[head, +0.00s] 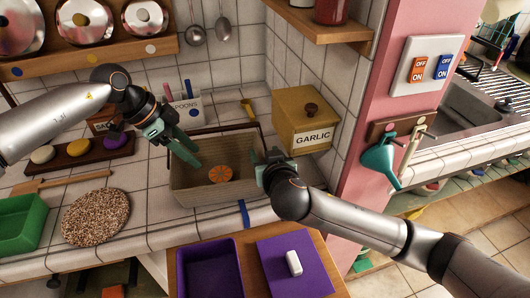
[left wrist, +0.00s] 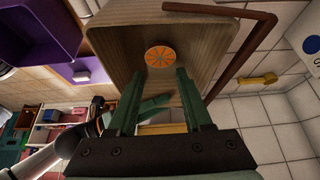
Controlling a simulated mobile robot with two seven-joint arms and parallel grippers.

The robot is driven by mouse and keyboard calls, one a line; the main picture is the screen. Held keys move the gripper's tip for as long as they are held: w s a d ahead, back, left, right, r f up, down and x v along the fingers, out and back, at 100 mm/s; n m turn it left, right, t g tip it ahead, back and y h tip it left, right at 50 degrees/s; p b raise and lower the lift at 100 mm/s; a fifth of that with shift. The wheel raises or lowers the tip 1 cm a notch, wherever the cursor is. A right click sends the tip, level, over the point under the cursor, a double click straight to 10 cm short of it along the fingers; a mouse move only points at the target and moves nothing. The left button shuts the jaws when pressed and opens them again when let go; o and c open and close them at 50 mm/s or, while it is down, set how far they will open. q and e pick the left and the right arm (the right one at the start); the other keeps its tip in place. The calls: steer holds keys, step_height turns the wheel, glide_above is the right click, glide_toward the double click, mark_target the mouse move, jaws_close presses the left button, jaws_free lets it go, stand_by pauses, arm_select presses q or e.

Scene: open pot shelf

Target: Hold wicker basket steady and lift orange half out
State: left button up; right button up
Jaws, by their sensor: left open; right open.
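The wicker basket (head: 190,189) stands on the tiled counter, with its dark brown handle (left wrist: 257,52) leaning to one side in the left wrist view. The orange half (head: 220,174) lies cut face up on the basket floor; it also shows in the left wrist view (left wrist: 159,57), just beyond the fingertips. My left gripper (head: 193,150) is open and empty over the basket's left part, pointing down towards the orange half but apart from it. My right gripper (head: 263,160) is open at the basket's right wall; I cannot tell whether its fingers straddle the rim.
A yellow garlic box (head: 304,118) stands close behind the basket's right side. A spoons holder (head: 187,109) is behind it. A round woven mat (head: 96,217) and a green bin (head: 20,224) lie left. A purple bin (head: 210,270) is in front.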

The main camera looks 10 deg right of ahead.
steer(key=shift+w+f, duration=0.15)
steer(key=shift+w, duration=0.2)
jaws_close()
stand_by(0.3)
stand_by(0.9)
